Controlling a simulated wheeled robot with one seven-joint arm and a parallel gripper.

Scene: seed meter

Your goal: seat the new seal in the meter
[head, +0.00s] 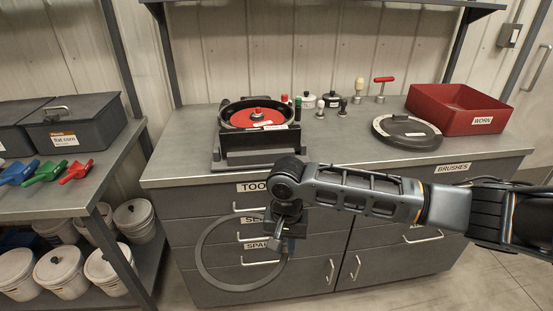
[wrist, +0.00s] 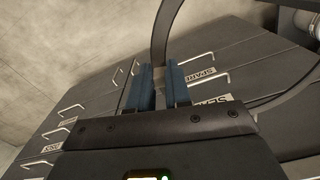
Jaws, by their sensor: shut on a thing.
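The meter (head: 226,139) is a black round housing on a grey base, on the left part of the counter. A red disc (head: 258,117) with a small knob lies inside it. A large thin dark-grey ring (head: 199,258), apparently the seal, hangs in front of the drawers, below the counter's front edge. My gripper (head: 279,244) is shut on the ring's right side, low and in front of the meter. In the wrist view, the ring (wrist: 160,42) passes between the blue fingers of my gripper (wrist: 161,88). The meter is out of the wrist view.
A dark round lid (head: 407,143) and a red bin marked WORN (head: 455,121) stand on the counter's right. Drawers with handles (head: 245,207) lie close behind the ring. A shelf with scoops (head: 45,171) is at left.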

